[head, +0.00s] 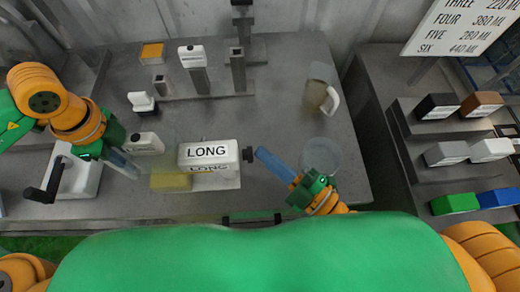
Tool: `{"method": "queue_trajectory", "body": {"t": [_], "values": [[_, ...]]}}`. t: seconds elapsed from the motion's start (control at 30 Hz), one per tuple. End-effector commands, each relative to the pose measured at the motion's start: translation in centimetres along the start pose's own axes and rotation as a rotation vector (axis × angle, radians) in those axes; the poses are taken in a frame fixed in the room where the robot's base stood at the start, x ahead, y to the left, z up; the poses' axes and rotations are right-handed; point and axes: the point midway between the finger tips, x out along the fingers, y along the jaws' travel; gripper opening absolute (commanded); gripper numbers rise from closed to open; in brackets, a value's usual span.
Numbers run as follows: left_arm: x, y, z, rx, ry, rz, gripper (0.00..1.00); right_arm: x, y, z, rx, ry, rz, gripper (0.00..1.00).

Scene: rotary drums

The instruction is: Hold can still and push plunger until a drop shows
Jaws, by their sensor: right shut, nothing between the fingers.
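The can (208,153) is a white box marked LONG, lying on the grey table. A dark knob, seemingly the plunger (247,155), sticks out of its right end. My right gripper (261,153) is shut and empty. Its blue fingers point left at the plunger, with their tips just right of it; I cannot tell if they touch. My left gripper (136,173) is left of the can, apart from it, near a yellow block. Its fingers are pale and blurred, so I cannot tell their opening.
The yellow block (170,181) lies left of the can. A hand crank (43,190) is at the far left. A clear round dish (322,153) and a pitcher (320,92) stand to the right. Posts (238,72) and small white containers stand behind. A volume sign (465,25) hangs top right.

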Motion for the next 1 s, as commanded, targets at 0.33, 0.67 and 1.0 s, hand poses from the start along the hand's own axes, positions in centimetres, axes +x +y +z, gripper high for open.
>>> {"method": "queue_trajectory", "body": {"t": [0.33, 0.67, 1.0], "values": [[0.0, 0.0, 0.0, 0.001, 0.001, 0.000, 0.00, 0.3, -0.2, -0.3, 0.000, 0.003, 0.000, 0.00], [0.0, 0.0, -0.1, 0.001, 0.002, 0.000, 0.00, 0.2, -0.2, -0.2, 0.000, 0.003, -0.001, 0.00], [0.0, 0.0, -0.1, 0.001, 0.002, 0.000, 0.00, -1.2, 0.8, 0.8, 0.000, 0.002, -0.002, 0.00]]}}
